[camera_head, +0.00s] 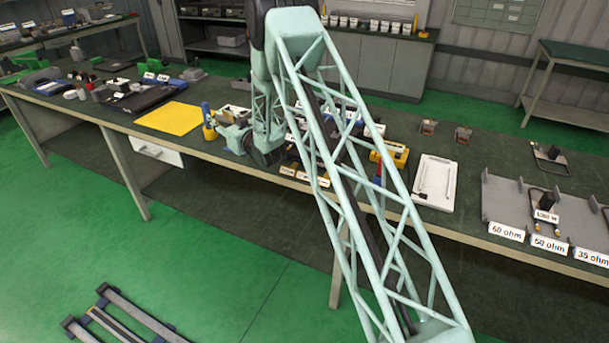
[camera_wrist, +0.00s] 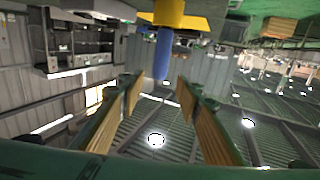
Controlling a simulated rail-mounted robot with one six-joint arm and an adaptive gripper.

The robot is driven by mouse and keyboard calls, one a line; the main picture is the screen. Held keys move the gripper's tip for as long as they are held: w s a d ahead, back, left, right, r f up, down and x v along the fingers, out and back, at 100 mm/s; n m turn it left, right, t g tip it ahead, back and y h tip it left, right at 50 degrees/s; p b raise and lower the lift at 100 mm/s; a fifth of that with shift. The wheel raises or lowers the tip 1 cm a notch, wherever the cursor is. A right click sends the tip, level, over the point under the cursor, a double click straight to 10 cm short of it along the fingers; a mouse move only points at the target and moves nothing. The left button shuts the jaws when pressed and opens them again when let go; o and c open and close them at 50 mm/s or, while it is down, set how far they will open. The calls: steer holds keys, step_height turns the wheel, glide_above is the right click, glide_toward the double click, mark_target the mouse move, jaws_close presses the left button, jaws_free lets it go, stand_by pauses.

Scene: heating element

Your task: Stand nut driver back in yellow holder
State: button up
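The nut driver's blue handle (camera_head: 206,108) stands upright in the yellow holder (camera_head: 209,131), near the front edge of the bench. In the wrist view, which is upside down, the blue handle (camera_wrist: 163,52) juts from the yellow holder (camera_wrist: 182,20). My gripper (camera_head: 217,121) is level, just right of the handle and pointing at it. In the wrist view my gripper (camera_wrist: 160,86) is open, with its two padded fingers apart and an empty gap between them. The handle's end is in line with the gap and seems free of both fingers. The driver's shaft is hidden.
A yellow sheet (camera_head: 169,118) lies left of the holder. Boxes and labelled parts crowd the bench behind and right of my gripper. A white tray (camera_head: 435,182) and a grey rack with ohm labels (camera_head: 500,203) stand farther right.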

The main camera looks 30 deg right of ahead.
steer(key=s+d+r+g+h, duration=0.15)
steer(key=s+r, duration=0.25)
steer(key=r, duration=0.4)
steer(key=s+r+g+h, duration=0.1)
steer(key=s+r+g, duration=0.1)
steer(key=s+r, duration=0.35)
steer(key=s+r+m+g+h, duration=0.1)
steer(key=s+r+g, duration=0.1)
steer(key=s+r, duration=0.6)
steer(key=s+r+m+g+h, duration=0.1)
steer(key=s+r, duration=0.3)
steer(key=s, duration=0.8)
steer(key=s+a+g, duration=0.2)
steer(key=s+g, duration=0.1)
steer(key=s, duration=2.4)
steer(key=s+a+f+g, duration=0.1)
steer(key=s+g, duration=0.3)
steer(key=s, duration=2.3)
steer(key=shift+s+a+m, duration=0.15)
steer(key=shift+a+m, duration=0.15)
steer(key=shift+a, duration=0.25)
steer(key=shift+r+y, duration=0.1)
steer(key=shift+y, duration=0.15)
